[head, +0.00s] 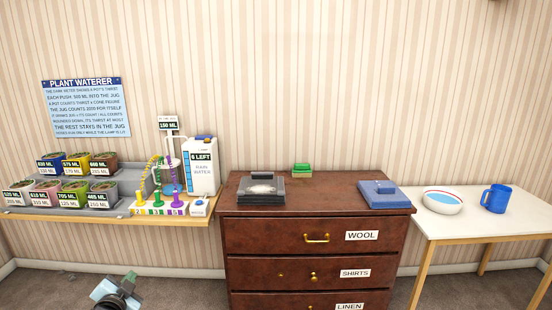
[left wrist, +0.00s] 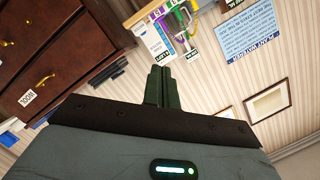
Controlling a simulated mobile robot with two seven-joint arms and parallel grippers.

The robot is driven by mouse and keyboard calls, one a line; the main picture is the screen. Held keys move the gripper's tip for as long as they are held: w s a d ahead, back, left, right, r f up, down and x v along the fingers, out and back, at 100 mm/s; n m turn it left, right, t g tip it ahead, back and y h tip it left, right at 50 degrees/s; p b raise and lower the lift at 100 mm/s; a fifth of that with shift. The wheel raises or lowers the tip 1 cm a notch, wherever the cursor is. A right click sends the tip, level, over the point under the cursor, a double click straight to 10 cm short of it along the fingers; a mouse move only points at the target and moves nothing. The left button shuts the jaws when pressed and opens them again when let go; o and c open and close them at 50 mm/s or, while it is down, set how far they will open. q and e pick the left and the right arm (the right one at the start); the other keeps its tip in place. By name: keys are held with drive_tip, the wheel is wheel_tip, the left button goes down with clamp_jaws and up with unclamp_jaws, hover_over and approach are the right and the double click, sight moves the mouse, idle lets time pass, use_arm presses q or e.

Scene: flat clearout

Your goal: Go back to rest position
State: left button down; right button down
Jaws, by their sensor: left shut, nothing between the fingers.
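My left gripper (head: 132,277) is low at the bottom left of the head view, in front of the plant shelf and left of the dresser. In the left wrist view its dark green fingers (left wrist: 159,85) are together, with nothing between them. It touches none of the furniture that I can see. My right gripper is not in view.
A brown dresser (head: 278,272) stands in the middle, its drawers shut. Left is a shelf (head: 120,213) with several potted plants and a rain water container (head: 201,176).

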use_arm(q)
drive_tip(key=s+d+f+n+g+h, duration=0.2)
drive_tip(key=s+d+f, duration=0.4)
drive_tip(key=s+f, duration=0.35)
drive_tip(key=s+d+f+n+g+h, duration=0.1)
drive_tip(key=s+d+f+n, duration=0.1)
drive_tip(key=s+d+f, duration=0.5)
drive_tip(key=s+d+f+g, duration=0.1)
drive_tip(key=s+d, duration=0.1)
drive_tip(key=s, duration=0.7)
drive_tip(key=s+d+f+n+g+h, duration=0.1)
drive_tip(key=s+d+f, duration=0.1)
drive_tip(key=s, duration=0.8)
drive_tip(key=s+d+f+g, duration=0.1)
drive_tip(key=s+d, duration=0.1)
drive_tip(key=s, duration=0.8)
drive_tip(key=shift+d+f+g, duration=0.3)
drive_tip(key=shift+f, duration=0.1)
drive_tip(key=shift+s, duration=0.1)
